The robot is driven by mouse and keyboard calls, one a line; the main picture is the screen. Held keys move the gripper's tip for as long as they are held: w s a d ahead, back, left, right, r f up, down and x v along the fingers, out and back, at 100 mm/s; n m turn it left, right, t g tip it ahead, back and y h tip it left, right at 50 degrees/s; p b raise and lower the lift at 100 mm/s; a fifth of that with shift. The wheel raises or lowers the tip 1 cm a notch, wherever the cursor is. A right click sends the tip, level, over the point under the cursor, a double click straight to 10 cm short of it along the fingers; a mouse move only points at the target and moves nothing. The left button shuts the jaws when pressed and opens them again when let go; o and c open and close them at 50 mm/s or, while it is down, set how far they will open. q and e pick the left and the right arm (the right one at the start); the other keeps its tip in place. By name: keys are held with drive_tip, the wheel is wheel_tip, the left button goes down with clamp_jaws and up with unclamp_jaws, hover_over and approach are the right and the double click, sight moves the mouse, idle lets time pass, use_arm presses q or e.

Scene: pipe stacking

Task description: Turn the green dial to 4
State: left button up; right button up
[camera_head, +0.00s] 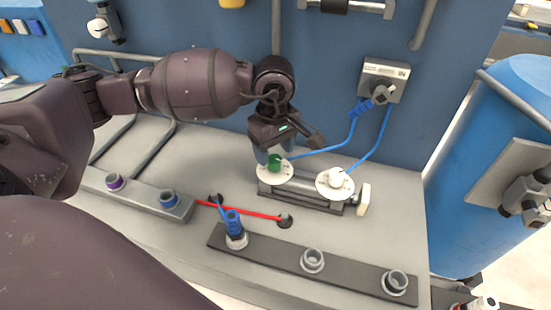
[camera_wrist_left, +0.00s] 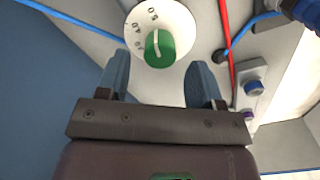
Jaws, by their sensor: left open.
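The green dial (camera_head: 274,164) is a knob on a round white plate with printed marks, at the back of the bench. In the left wrist view the green dial (camera_wrist_left: 160,48) shows a white line pointing up, toward marks too small to read surely. My left gripper (camera_head: 267,156) comes down over the dial from behind. In the left wrist view my left gripper (camera_wrist_left: 157,62) is open, with one blue-grey finger to each side of the knob's lower edge. I cannot tell if a finger touches it. My right gripper is not in view.
A second plate with a white knob (camera_head: 338,178) sits to the right of the green dial. Blue cables (camera_head: 340,140) run close behind, and a red cable (camera_head: 240,209) crosses in front. A dark rail with sockets (camera_head: 313,261) lies at the front.

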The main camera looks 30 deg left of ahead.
sight(274, 158)
use_arm(q)
drive_tip(key=shift+f, duration=1.65)
drive_tip(key=shift+c, duration=0.2)
drive_tip(key=c, duration=0.9)
